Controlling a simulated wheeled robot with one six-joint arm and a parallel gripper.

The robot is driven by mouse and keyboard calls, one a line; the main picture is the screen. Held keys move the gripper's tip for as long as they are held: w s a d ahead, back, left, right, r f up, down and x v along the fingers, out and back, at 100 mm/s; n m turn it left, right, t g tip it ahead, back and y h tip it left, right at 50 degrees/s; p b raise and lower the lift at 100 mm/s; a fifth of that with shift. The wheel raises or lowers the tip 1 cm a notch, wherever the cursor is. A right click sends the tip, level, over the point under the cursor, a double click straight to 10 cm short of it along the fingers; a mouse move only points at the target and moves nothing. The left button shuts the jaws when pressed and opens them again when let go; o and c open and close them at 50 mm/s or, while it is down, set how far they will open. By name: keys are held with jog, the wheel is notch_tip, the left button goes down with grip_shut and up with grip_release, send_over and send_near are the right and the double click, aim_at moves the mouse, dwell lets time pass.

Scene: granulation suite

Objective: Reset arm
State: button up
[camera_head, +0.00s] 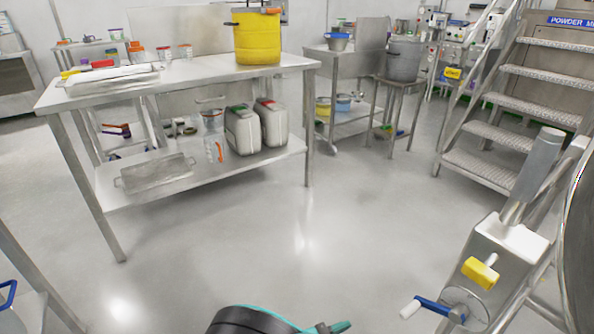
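The task names no object apart from my arm. A dark, rounded part of my arm (250,321) with a teal edge shows at the bottom edge of the head view, cut off by the frame. My gripper's fingers do not show, so I cannot see whether they hold anything.
A steel table (200,75) stands at left, with a yellow drum (257,38) on top and white canisters (243,131) on its lower shelf. A steel machine (490,265) with a blue crank (437,306) is close at right. Steps (540,95) rise behind it. The middle floor is clear.

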notch_tip(320, 180, up, 19)
jog(key=w+d+n+g+y, duration=0.2)
jog(key=w+n+g+y, duration=0.1)
jog(key=n+g+y, duration=0.65)
jog(key=s+d+r+n+t+y, duration=0.25)
jog(key=s+r+n+y, duration=0.65)
jog(key=s+r+n, duration=0.5)
notch_tip(320, 180, up, 19)
jog(key=w+m+p, duration=0.1)
jog(key=p, duration=1.7)
jog(key=shift+w+a+p, duration=0.15)
jog(key=shift+w+p, duration=0.2)
jog(key=shift+w, duration=0.05)
jog(key=shift+f+m, duration=0.1)
jog(key=shift+m, duration=0.15)
